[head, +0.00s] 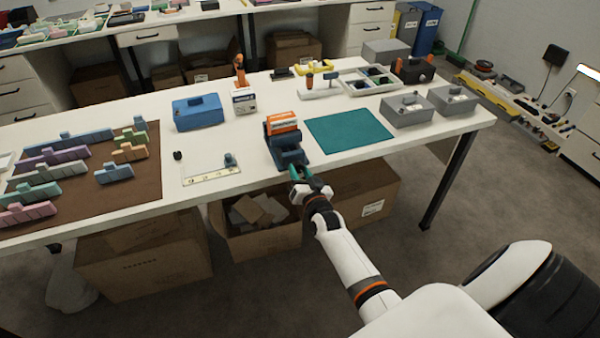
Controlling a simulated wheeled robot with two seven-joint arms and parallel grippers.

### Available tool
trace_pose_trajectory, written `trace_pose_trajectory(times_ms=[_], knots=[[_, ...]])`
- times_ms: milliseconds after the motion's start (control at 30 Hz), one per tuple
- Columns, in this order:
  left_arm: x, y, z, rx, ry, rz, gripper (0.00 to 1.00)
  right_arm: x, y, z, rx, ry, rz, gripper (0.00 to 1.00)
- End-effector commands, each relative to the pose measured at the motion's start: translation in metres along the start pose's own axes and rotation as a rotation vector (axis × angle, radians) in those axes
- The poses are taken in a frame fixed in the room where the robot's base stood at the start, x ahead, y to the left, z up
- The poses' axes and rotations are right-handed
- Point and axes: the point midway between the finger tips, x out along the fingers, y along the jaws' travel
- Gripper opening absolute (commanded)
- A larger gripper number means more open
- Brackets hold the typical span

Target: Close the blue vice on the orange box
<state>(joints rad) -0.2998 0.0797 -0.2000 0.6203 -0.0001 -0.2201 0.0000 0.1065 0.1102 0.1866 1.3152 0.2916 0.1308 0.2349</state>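The blue vice (289,157) stands at the table's front edge, its near end towards me. The orange box (283,122) with white print sits in the vice's upper part, between its jaws. Whether the jaws touch the box is too small to tell. My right gripper (299,173) is at the vice's near end, at the table edge, with its green fingertips pointing at the vice. The vice's handle is not clear behind the fingers, and I cannot tell whether they grip it. My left gripper is not in view.
A teal mat (348,130) lies right of the vice. Grey boxes (407,111) stand further right. A blue box (198,112) and a small white box (244,104) stand behind left. A ruler (212,175) lies left. Open cartons (262,240) stand under the table.

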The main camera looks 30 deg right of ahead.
Motion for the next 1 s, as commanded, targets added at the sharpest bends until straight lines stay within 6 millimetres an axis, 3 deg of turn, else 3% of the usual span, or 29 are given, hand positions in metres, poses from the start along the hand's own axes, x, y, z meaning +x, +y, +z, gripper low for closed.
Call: trace_pose_trajectory(times_ms=[33,100,467,1000], knots=[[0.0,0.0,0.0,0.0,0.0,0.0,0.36,-0.001,0.0,-0.001,0.0,0.002,-0.001,0.45],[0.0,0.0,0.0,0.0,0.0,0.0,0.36,0.0,0.0,-0.001,0.0,0.002,0.0,0.55],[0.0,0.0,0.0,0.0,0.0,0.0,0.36,-0.005,0.0,-0.001,-0.001,0.0,0.0,0.55],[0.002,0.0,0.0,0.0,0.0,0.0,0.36,-0.105,-0.001,-0.002,-0.001,0.002,-0.001,0.55]])
